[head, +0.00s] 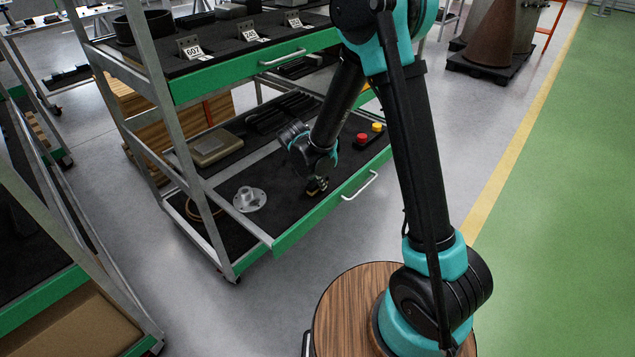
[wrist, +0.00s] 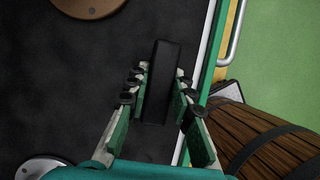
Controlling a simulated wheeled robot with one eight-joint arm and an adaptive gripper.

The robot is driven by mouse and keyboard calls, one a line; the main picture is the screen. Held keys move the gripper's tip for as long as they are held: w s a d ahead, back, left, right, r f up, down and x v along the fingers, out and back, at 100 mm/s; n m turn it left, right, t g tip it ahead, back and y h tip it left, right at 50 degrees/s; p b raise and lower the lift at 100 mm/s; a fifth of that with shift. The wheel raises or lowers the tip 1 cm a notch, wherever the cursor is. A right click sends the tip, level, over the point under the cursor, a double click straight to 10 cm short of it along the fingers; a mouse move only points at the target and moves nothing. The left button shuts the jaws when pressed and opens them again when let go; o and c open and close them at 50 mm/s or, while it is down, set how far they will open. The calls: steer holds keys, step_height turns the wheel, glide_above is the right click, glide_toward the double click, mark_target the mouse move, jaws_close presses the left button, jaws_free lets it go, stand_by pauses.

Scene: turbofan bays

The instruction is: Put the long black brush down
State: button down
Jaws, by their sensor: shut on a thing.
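The long black brush (wrist: 165,80) is between the two fingers of my gripper (wrist: 163,75) in the wrist view, which are shut on it. It shows as a plain dark bar pointing away from the palm, against dark lining. In the head view my gripper (head: 317,186) is low over the front part of the lower, pulled-out green-fronted shelf (head: 225,232), close to its front edge. The brush is too small and dark there to make out clearly. I cannot tell whether it touches the shelf's lining.
A silver flange (head: 249,199) and a tan ring (head: 195,207) lie left of my gripper. Red and yellow buttons (head: 368,134) are at the right. The upper shelf (head: 245,72) overhangs the back.

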steer(key=c, duration=1.3)
jaws_free()
steer(key=shift+f, duration=0.1)
steer(key=v, duration=1.2)
steer(key=s+d+m+y, duration=0.1)
steer(key=s+d+m, duration=0.2)
steer(key=d+m, duration=0.5)
steer(key=s+d+m+y, duration=0.1)
steer(key=s+d+m, duration=0.2)
steer(key=d+m, duration=0.5)
steer(key=s+d+m, duration=0.3)
steer(key=m, duration=0.1)
steer(key=s+d+f+m, duration=0.1)
steer(key=s+d+m, duration=0.2)
steer(key=d+m, duration=0.1)
steer(key=s+d+f+m, duration=0.1)
steer(key=s+d+m, duration=0.2)
steer(key=m, duration=0.1)
steer(key=shift+s+d+f+t+y, duration=0.1)
steer(key=shift+s+d+t+y, duration=0.2)
steer(key=shift+y, duration=0.1)
